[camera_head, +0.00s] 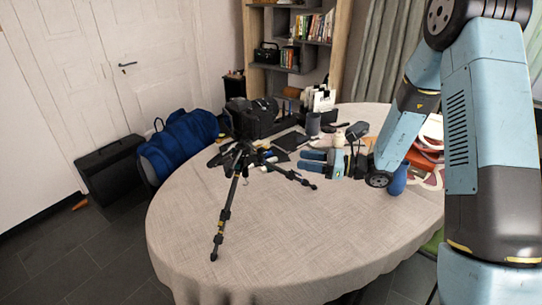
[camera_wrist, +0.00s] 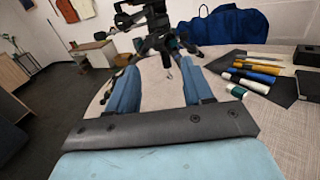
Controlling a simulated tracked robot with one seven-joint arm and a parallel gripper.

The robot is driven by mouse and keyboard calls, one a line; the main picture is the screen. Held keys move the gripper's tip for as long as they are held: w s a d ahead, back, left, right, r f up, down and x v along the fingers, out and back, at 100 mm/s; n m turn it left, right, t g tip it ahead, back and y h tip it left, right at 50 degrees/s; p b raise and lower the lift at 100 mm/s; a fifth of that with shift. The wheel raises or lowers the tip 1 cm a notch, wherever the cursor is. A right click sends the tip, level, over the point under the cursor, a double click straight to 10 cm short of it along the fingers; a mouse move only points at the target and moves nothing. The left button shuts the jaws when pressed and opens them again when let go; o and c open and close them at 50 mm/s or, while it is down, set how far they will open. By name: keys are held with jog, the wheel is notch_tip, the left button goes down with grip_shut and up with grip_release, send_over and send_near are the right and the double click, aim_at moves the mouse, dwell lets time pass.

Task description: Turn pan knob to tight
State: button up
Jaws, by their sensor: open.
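The black tripod (camera_head: 234,190) stands on the table with its legs spread, one towards the front and one towards the right. In the wrist view the tripod's head (camera_wrist: 152,20) is at the top middle, beyond my fingertips. The pan knob is too small and dark to tell apart from the other dark parts. My gripper (camera_head: 303,161) is to the right of the tripod's head, with its fingers pointing left towards it. In the wrist view its two blue fingers (camera_wrist: 160,68) are wide apart, with nothing held between them.
The round table (camera_head: 280,245) has a pale cloth and is clear at the front. Markers (camera_wrist: 255,76) lie right of my fingers. A blue bag (camera_head: 180,142) is left of the table.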

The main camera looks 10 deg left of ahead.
jog(key=a, duration=1.1)
jog(key=shift+w+a, duration=0.2)
jog(key=shift+a, duration=0.15)
jog(key=shift+c, duration=0.4)
grip_shut()
